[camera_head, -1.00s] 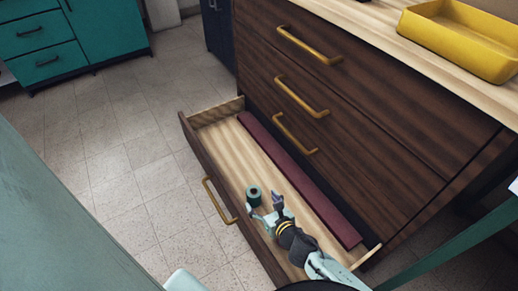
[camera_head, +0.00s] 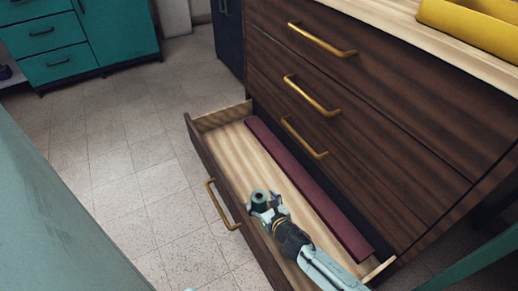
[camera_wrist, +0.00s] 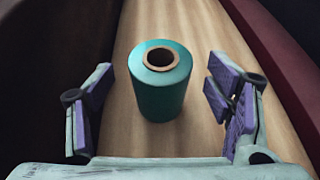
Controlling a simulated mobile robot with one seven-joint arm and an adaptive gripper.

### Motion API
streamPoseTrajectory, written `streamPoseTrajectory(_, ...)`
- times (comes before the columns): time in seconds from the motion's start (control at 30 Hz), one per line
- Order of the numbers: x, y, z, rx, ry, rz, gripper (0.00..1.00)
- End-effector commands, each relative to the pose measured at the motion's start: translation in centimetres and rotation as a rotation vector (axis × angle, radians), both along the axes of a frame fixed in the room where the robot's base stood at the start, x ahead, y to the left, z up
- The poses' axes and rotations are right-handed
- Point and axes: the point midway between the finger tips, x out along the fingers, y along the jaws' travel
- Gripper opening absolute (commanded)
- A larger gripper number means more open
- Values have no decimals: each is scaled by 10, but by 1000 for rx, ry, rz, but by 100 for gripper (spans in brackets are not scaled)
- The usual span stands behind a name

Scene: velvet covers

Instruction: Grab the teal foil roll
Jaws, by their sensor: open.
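The teal foil roll (camera_wrist: 161,92) stands upright on the wooden floor of the open bottom drawer (camera_head: 222,146), its brown core ring facing up. In the head view the roll (camera_head: 259,197) shows just beyond my gripper (camera_head: 265,205), partly hidden by it. In the wrist view my gripper (camera_wrist: 162,106) is open, with one purple-padded finger on each side of the roll. There are gaps on both sides, and neither pad touches it. The roll lies slightly ahead, around the level of the fingertips.
A long maroon strip (camera_head: 309,188) lies along the drawer's back side. The dark wooden cabinet front (camera_head: 370,120) with brass handles rises behind it. The drawer's front wall (camera_head: 215,170) is close on the left. A yellow tray (camera_head: 470,30) sits on the countertop.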

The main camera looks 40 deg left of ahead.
Motion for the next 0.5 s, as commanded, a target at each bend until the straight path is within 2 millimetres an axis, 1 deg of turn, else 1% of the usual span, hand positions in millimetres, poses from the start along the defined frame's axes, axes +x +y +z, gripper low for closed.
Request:
streamPoseTrajectory(0.03,3,8,-5,0,1,2,73)
streamPoseTrajectory(0.1,6,15,-9,1,2,1,73)
streamPoseTrajectory(0.2,10,21,-11,-1,1,1,73)
streamPoseTrajectory(0.43,11,22,-10,0,1,0,73)
streamPoseTrajectory(0.5,11,22,-11,0,1,0,70)
